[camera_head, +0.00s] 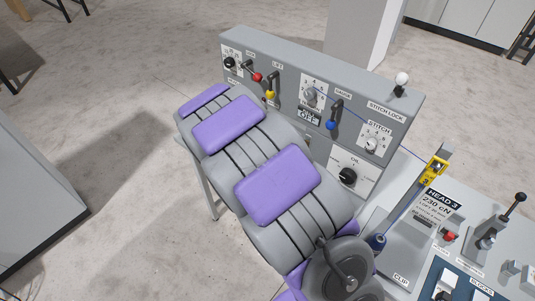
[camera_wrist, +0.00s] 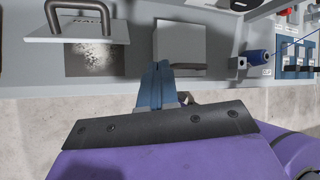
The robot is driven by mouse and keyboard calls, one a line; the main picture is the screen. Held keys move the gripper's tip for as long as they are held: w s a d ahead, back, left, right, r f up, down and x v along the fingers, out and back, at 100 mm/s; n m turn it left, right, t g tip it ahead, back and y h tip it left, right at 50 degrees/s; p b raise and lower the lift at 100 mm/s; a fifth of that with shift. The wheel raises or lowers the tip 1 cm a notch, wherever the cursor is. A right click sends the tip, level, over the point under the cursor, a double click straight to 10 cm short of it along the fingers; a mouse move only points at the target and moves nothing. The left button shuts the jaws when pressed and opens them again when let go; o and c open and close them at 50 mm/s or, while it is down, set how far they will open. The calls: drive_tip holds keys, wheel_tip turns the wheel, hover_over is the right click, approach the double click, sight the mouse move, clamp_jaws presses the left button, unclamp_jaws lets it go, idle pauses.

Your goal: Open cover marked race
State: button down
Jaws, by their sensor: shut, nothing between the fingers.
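A light grey cover plate (camera_wrist: 112,30) with a dark arched handle (camera_wrist: 82,8) is at the top left of the wrist view. A label behind the handle is partly covered, and I cannot read it fully. A dark square with pale specks (camera_wrist: 95,60) shows just below the plate. The head view does not show the fingers or the cover.
A plain grey block (camera_wrist: 180,42) is beyond my fingertips. A blue spool (camera_wrist: 257,56) is to its right. In the head view, an upright panel (camera_head: 225,42) carries knobs and coloured levers. A console (camera_head: 400,245) at right holds a yellow tool (camera_head: 434,167) and a black-knobbed lever (camera_head: 507,212).

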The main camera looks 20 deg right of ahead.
drive_tip(key=w+a+r+n+t+h+b, duration=0.25)
drive_tip(key=w+a+n+t, duration=0.35)
drive_tip(key=n, duration=0.9)
drive_tip(key=shift+g, duration=0.3)
drive_tip(key=x, duration=0.3)
drive_tip(key=f+b+x, duration=0.1)
drive_tip(key=x, duration=0.4)
drive_tip(key=shift+a+f, duration=0.1)
drive_tip(key=shift+f, duration=0.25)
drive_tip(key=shift+r+p, duration=0.3)
drive_tip(key=shift+p, duration=0.7)
drive_tip(key=shift+d+f, duration=0.1)
drive_tip(key=shift+d, duration=0.15)
